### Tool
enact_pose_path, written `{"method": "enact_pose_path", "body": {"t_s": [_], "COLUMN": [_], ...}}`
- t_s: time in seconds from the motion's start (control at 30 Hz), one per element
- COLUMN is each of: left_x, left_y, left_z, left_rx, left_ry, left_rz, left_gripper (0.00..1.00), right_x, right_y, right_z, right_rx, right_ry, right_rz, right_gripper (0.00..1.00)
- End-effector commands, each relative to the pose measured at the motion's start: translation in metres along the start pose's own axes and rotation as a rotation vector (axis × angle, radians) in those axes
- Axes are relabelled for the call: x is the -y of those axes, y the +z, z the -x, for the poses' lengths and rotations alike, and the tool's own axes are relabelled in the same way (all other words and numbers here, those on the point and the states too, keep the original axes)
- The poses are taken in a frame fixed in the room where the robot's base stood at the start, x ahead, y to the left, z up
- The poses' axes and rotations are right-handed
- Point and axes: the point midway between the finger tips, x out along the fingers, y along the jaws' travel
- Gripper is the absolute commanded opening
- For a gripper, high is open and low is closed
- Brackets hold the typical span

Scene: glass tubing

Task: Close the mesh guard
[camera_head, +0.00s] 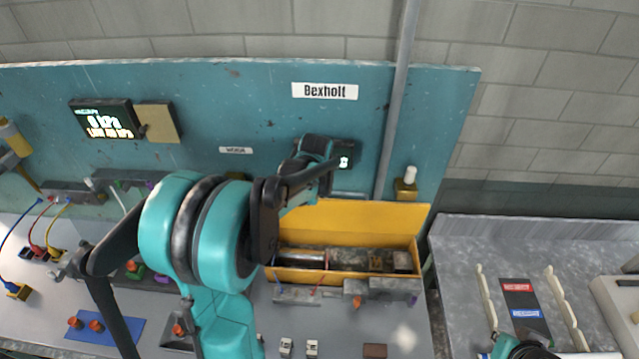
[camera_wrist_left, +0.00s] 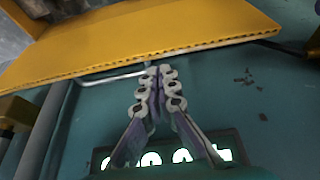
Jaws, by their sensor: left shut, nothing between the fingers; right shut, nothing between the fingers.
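The mesh guard is a yellow panel (camera_head: 375,214) standing raised along the back of a yellow-walled box (camera_head: 345,277) in the head view. In the left wrist view, the guard (camera_wrist_left: 150,40) crosses the top, with a row of small holes along its edge and a thin wire handle (camera_wrist_left: 105,78) by it. My left gripper (camera_wrist_left: 157,72) is shut and empty, its fingertips close to that edge; whether they touch cannot be told. In the head view my left arm hides its fingers. My right gripper (camera_head: 515,347) is at the bottom right, shut and empty, partly cut off.
A teal back panel (camera_head: 250,100) carries a lit display (camera_head: 105,119) and a grey vertical pipe (camera_head: 397,100). Another lit display (camera_wrist_left: 165,157) lies close below the left fingers in the wrist view. A grey side bench (camera_head: 590,265) holds a rack with coloured labels (camera_head: 520,300).

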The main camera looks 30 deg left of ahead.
Motion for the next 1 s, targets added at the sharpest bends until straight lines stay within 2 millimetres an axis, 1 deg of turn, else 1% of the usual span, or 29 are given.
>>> {"method": "enact_pose_path", "body": {"t_s": [0.03, 0.1, 0.2, 0.33, 0.77, 0.87, 1.0], "left_x": [0.000, 0.000, 0.000, 0.000, 0.000, 0.000, 0.000], "left_y": [-0.001, 0.000, -0.001, -0.001, 0.000, 0.003, 0.011], "left_z": [-0.011, -0.022, -0.034, -0.043, -0.046, -0.046, -0.044], "left_rx": [0.000, 0.000, 0.000, 0.000, -0.002, -0.012, -0.051], "left_ry": [0.000, 0.000, 0.000, 0.000, 0.000, 0.000, 0.000], "left_rz": [0.000, 0.000, 0.000, -0.001, -0.001, -0.001, -0.002], "left_gripper": [0.00, 0.00, 0.00, 0.00, 0.00, 0.00, 0.00], "right_x": [0.000, 0.000, 0.000, 0.000, 0.000, 0.000, 0.000], "right_y": [0.000, 0.000, 0.001, 0.001, 0.001, 0.002, 0.006], "right_z": [-0.001, -0.001, -0.001, -0.001, -0.002, -0.003, -0.009], "right_rx": [0.000, 0.000, 0.000, 0.000, 0.000, 0.000, 0.000], "right_ry": [0.000, 0.000, 0.000, 0.000, 0.000, 0.000, 0.000], "right_rz": [0.000, 0.000, 0.000, 0.000, 0.000, 0.000, 0.000], "right_gripper": [0.00, 0.00, 0.00, 0.00, 0.00, 0.00, 0.00]}}
